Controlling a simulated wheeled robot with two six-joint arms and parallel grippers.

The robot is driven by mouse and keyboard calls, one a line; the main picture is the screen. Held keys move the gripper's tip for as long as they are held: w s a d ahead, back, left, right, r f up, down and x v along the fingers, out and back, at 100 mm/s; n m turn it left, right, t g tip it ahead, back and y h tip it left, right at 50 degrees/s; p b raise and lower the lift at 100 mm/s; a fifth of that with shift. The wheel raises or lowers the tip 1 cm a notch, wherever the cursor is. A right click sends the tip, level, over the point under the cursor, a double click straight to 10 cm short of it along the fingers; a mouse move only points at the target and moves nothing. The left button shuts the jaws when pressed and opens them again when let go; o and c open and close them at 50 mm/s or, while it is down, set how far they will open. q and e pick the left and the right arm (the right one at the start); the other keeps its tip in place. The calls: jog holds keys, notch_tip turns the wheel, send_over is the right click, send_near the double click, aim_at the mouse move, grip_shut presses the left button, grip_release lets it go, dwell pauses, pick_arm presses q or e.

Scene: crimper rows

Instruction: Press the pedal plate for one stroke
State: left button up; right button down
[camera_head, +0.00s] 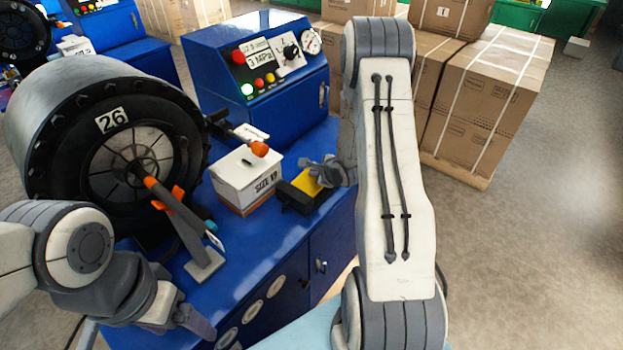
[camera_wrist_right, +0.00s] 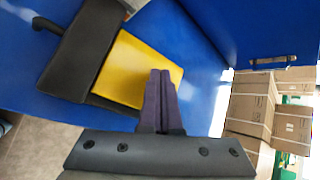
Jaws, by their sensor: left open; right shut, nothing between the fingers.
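The yellow pedal plate (camera_head: 309,183) sits in a dark pedal housing (camera_head: 294,199) on the blue bench, right of the white box. In the right wrist view the plate (camera_wrist_right: 139,72) shows as a yellow slab beside the black housing (camera_wrist_right: 85,50). My right gripper (camera_head: 322,172) is at the plate in the head view. In the wrist view its shut, empty fingers (camera_wrist_right: 160,78) overlap the plate's right edge; whether they touch it I cannot tell. My left gripper (camera_head: 195,330) is open and empty over the bench's front left.
A white box (camera_head: 245,180) stands left of the pedal. A lever with an orange knob (camera_head: 259,149) extends above it. The large black crimper head (camera_head: 105,150) fills the left. A blue control console (camera_head: 262,85) stands behind. Cartons (camera_head: 480,110) stand on a pallet at right.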

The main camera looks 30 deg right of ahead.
aim_at(313, 183)
jog(key=shift+r, duration=0.15)
jog(key=r+p, duration=0.5)
jog(key=shift+s+a, duration=0.1)
jog(key=shift+a, duration=0.15)
jog(key=shift+f, duration=0.15)
dwell(1.4)
